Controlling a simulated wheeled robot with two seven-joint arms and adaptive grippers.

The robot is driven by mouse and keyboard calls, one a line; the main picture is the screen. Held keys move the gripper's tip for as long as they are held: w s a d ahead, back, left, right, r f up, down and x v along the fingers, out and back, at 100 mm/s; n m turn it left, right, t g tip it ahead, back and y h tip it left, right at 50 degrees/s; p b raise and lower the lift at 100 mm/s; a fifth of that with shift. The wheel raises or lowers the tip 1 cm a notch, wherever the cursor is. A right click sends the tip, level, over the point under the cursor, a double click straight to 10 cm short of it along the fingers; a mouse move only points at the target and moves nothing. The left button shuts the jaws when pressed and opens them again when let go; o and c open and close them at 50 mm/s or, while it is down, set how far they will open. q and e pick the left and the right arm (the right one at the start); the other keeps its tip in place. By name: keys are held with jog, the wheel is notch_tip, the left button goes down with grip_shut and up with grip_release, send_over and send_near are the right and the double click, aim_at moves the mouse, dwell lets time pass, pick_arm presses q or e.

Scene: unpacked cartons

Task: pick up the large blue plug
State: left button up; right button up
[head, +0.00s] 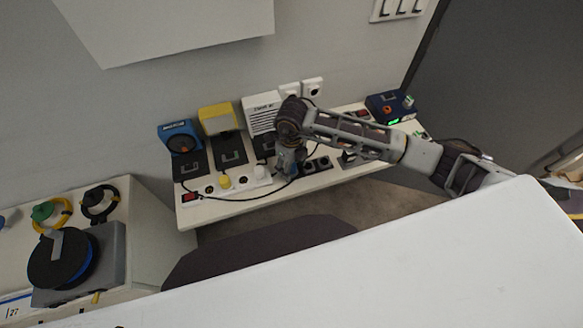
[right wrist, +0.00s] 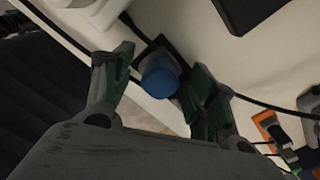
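The large blue plug (right wrist: 160,76) shows its round blue end in the right wrist view, with a dark part behind it at the edge of the pale shelf. My right gripper (right wrist: 160,64) is open, with one finger on each side of the plug. A gap shows between the left finger and the plug; the right finger is very close to it, and I cannot tell if they touch. In the head view my right gripper (head: 288,168) reaches down to the front of the shelf and hides the plug. My left gripper is not in view.
The white shelf (head: 238,208) carries a blue device (head: 180,140), a yellow device (head: 216,118), a white speaker-like box (head: 261,112) and a power strip. A black cable (right wrist: 72,42) runs close by the plug. A cable reel (head: 62,262) stands at left. A large white surface (head: 400,270) fills the foreground.

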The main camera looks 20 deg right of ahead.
jog(key=c, duration=1.1)
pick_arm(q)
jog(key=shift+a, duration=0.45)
pick_arm(e)
jog(key=shift+r, duration=0.75)
notch_tip(320, 180, up, 8)
jog(key=shift+f+b, duration=0.15)
jog(key=shift+b, duration=0.4)
jog(key=shift+r, duration=0.35)
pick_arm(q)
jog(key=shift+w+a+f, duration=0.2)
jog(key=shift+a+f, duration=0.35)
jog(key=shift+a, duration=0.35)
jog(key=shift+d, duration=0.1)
